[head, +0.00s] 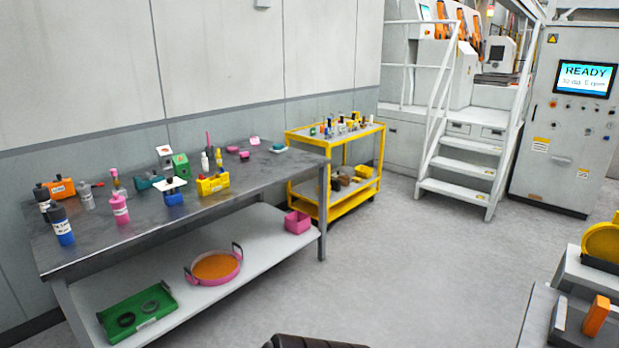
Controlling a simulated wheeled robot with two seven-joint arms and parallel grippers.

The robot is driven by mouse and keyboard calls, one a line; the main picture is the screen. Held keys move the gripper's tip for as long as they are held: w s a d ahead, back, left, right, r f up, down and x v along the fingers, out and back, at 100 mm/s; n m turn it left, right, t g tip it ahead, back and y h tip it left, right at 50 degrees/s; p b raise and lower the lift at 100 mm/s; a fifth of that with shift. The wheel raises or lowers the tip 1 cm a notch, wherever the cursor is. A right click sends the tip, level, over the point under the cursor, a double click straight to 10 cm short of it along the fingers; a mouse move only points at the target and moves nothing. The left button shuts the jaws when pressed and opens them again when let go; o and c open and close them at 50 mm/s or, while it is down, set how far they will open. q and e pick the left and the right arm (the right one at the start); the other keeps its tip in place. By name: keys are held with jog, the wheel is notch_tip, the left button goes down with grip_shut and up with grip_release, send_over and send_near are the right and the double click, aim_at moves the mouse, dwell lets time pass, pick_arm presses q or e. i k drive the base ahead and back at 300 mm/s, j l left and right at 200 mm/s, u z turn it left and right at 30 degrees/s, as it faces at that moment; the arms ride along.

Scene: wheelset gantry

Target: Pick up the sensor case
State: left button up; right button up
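I cannot tell for sure which object is the sensor case. Small case-like things stand on the grey workbench (113,240). An orange box (62,189) with a dark handle is at the far left end, partly behind a dark bottle. A yellow carrier (213,185) sits near the bench's middle, and a green box (181,165) stands just behind it. Neither of my grippers shows in the head view.
The bench's lower shelf holds a green tray (107,318), a pink round pan (236,274) and a pink bin (297,222). A yellow cart (318,208), white stairs (458,170) and a control cabinet (566,120) stand behind. Grey floor (410,260) is clear in the middle.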

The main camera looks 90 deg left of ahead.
aim_at(208, 187)
jog(key=u, duration=3.4)
jog(key=i, duration=1)
